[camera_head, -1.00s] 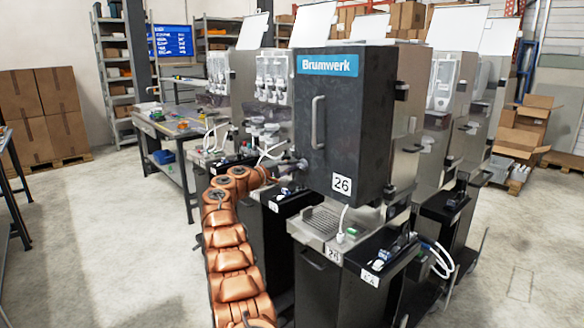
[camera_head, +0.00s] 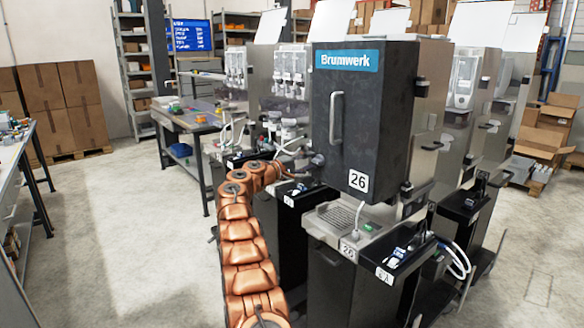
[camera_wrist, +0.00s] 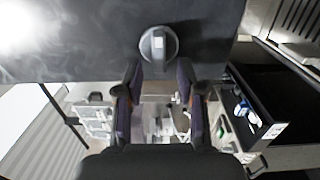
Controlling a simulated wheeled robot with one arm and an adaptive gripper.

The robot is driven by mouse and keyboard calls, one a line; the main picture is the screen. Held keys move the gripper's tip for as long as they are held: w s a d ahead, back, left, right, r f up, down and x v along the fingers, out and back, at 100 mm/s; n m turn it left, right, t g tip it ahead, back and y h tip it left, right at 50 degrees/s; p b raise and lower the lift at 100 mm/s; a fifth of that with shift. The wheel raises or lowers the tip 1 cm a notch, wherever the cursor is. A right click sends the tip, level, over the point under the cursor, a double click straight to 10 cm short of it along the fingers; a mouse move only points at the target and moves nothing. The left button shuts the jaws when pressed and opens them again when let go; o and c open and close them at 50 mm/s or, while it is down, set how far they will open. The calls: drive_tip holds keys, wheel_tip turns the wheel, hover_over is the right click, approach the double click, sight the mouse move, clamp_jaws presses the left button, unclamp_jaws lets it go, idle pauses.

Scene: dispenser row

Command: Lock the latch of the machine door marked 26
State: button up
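The black machine door marked 26 (camera_head: 375,105) has a blue Brumwerk sign and a grey vertical handle (camera_head: 336,117). It looks closed. A grey round knob (camera_head: 318,160), seemingly the latch, sits at its lower left edge. In the wrist view the knob (camera_wrist: 158,44) is round, with a pale mark, against a dark surface. My gripper (camera_wrist: 159,78) has its two fingers apart, with the knob just beyond their tips and roughly centred. I cannot tell whether they touch it. In the head view my gripper (camera_head: 299,166) is small, left of the knob, and partly hidden.
A drip tray (camera_head: 335,218) and a dark side shelf (camera_head: 400,262) sit below the door. Similar machines stand close on both sides, one on the right (camera_head: 465,110). A work table (camera_head: 190,123) is behind at left. The floor at left is clear.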

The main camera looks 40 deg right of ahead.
drive_tip(key=a, duration=1.1)
drive_tip(key=shift+w+a, duration=0.3)
drive_tip(key=shift+w, duration=0.05)
drive_tip(key=shift+f, duration=0.1)
idle(0.4)
drive_tip(key=w+a+f+n+t+y, duration=0.1)
drive_tip(key=w+a+f+t+y, duration=0.1)
drive_tip(key=a+f+y, duration=0.3)
drive_tip(key=s+a+f+n+t+y, duration=0.1)
drive_tip(key=s+a+y, duration=0.35)
drive_tip(key=a, duration=0.45)
drive_tip(key=s+a+f+n+y, duration=0.1)
drive_tip(key=s+a+f+y, duration=0.15)
drive_tip(key=s+a, duration=0.4)
drive_tip(key=s+a+f+m+g+y, duration=0.1)
drive_tip(key=s+a, duration=0.5)
drive_tip(key=s, duration=0.8)
drive_tip(key=s+a+f+g+y, duration=0.1)
drive_tip(key=s+a, duration=0.6)
drive_tip(key=s, duration=0.8)
drive_tip(key=s+a+f+m+g+y, duration=0.1)
drive_tip(key=s+a+y, duration=0.3)
drive_tip(key=s, duration=1)
drive_tip(key=shift+s+a+f+m+g, duration=0.15)
drive_tip(key=shift+a+f+m+g, duration=0.15)
drive_tip(key=shift+a+f, duration=0.7)
